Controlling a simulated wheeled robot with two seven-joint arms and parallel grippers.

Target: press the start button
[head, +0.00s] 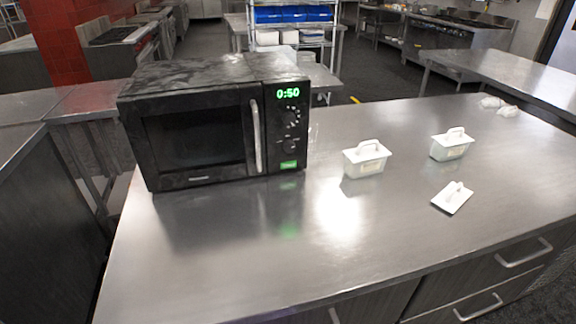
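A black microwave (190,135) stands on the left part of the steel counter in the head view. Its door is shut, with a light vertical handle (256,136) at the door's right side. The control panel shows a green display (288,93) reading 0:50, with dark knobs below it. A green start button (289,165) is at the bottom of the panel and nothing covers it. Neither of my grippers is in view.
Two white lidded containers (366,170) (452,153) stand on the steel counter (300,250) right of the microwave. A loose white lid (453,197) lies near them. Small white items (497,106) are at the far right. The counter before the microwave is clear.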

